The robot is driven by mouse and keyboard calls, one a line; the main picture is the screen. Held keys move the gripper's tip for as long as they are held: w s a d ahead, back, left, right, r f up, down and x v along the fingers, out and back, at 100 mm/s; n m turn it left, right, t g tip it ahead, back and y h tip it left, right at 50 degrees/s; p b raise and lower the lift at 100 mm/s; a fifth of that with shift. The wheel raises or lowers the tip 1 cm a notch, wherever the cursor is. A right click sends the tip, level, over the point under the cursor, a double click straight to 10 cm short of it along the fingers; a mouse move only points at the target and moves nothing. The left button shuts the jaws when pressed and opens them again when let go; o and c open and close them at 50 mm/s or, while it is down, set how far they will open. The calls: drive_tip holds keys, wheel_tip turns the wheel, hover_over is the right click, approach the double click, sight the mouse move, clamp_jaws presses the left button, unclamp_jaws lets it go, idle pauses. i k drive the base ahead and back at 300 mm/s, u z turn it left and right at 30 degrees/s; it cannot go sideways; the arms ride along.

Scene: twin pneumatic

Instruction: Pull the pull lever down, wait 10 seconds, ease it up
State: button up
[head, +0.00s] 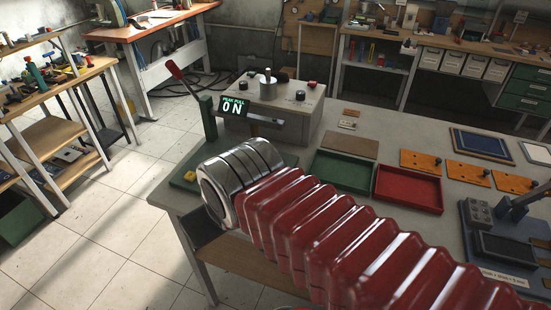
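The pull lever (188,83) has a red grip and a thin metal rod. It slants up and to the left from a green upright bracket (208,117) at the bench's left end. Nothing touches its grip. A green-lit display (234,107) beside the bracket reads "0 N", with small text above that looks like "PEAK PULL". My arm, a red ribbed sleeve with a chrome collar, reaches in from the lower right and ends in front of the bench's left part, below and right of the lever. No gripper fingers show.
A grey control box (284,95) with knobs stands right of the lever. A green tray (341,171), a red tray (409,188) and orange plates (433,161) lie on the grey bench (400,148). Side benches stand left and behind. Tiled floor left of the bench is clear.

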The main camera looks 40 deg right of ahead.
sight(170, 64)
drive_tip(key=u, duration=1.2)
drive_tip(key=i, duration=1.2)
